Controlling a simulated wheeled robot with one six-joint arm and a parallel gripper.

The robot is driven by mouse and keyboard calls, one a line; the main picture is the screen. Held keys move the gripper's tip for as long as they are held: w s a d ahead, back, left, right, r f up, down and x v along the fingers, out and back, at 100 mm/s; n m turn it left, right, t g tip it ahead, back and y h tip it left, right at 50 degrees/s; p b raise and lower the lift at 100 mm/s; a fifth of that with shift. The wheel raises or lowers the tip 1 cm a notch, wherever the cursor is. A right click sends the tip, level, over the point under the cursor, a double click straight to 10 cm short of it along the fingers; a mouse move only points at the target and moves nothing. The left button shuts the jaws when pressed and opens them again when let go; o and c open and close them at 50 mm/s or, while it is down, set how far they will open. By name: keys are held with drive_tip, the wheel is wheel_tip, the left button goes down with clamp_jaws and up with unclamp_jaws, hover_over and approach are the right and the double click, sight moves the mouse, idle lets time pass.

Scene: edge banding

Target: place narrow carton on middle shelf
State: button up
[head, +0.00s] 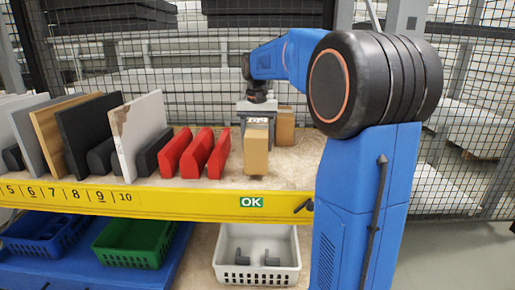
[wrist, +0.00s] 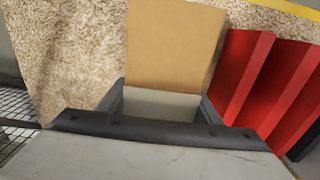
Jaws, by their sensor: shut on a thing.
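A narrow brown carton (head: 256,152) is upright over the chipboard surface of the yellow-edged shelf (head: 200,204), right of the red blocks. My gripper (head: 257,122) is above it and shut on it. In the wrist view the carton (wrist: 175,45) sits between the fingers of my gripper (wrist: 160,105). I cannot tell whether its bottom touches the board. A second brown carton (head: 285,126) stands just behind and to the right.
Several red wedge-shaped blocks (head: 197,153) stand close on the left, with upright panels (head: 138,132) farther left. Below are a white basket (head: 257,275), a green basket (head: 133,242) and a blue basket (head: 43,235). Bare board lies right of the cartons. Wire mesh closes the back.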

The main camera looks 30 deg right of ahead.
sight(258, 127)
drive_tip(key=shift+f, duration=0.95)
drive_tip(key=shift+f, duration=0.1)
drive_tip(key=o, duration=1.4)
drive_tip(key=shift+c, duration=0.2)
wheel_tip(258, 127, up, 12)
drive_tip(key=shift+r, duration=0.1)
drive_tip(key=shift+s, duration=0.15)
